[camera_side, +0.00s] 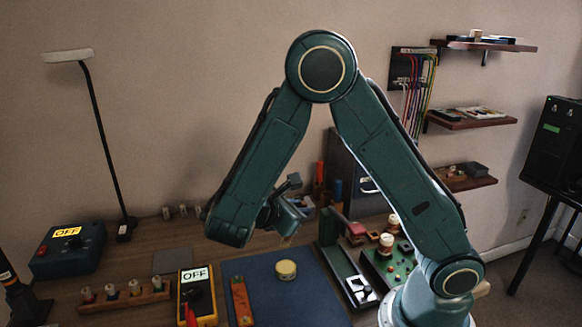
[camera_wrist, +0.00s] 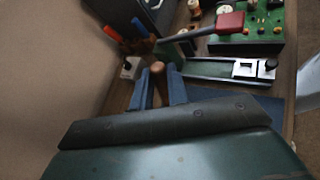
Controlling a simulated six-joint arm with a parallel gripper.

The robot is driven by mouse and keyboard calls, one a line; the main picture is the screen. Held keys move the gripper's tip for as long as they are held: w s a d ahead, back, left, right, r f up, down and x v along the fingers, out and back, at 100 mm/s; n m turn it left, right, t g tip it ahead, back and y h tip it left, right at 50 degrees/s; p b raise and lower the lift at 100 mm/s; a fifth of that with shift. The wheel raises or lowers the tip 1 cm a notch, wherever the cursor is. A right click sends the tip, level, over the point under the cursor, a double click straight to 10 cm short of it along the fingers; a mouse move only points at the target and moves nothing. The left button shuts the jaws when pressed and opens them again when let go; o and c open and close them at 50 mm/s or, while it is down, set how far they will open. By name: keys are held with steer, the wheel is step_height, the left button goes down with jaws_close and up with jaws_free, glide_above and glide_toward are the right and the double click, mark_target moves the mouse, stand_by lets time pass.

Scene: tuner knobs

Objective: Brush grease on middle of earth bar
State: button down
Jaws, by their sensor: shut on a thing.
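My gripper (camera_side: 287,212) is above the back part of the blue mat in the side view. In the wrist view its two blue fingers (camera_wrist: 158,88) are shut on a slim tool with a rounded wooden end (camera_wrist: 157,68), likely the brush. A pale tip (camera_side: 287,240) hangs below the gripper, apart from the mat; its bristles are too small to make out. A round yellowish tin (camera_side: 286,269), likely the grease, stands on the mat below. A copper-coloured bar (camera_side: 241,301), likely the earth bar, lies at the mat's left edge, left of the gripper.
The blue mat (camera_side: 310,300) is mostly clear. Left of the bar stand a yellow meter (camera_side: 198,297) reading OFF and a wooden knob rack (camera_side: 125,296).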

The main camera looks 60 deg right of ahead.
steer(key=shift+s+f, duration=0.1)
steer(key=shift+f, duration=3.4)
stand_by(0.3)
steer(key=shift+r, duration=0.1)
step_height(320, 180, up, 7)
stand_by(1.2)
steer(key=shift+d, duration=0.1)
stand_by(0.5)
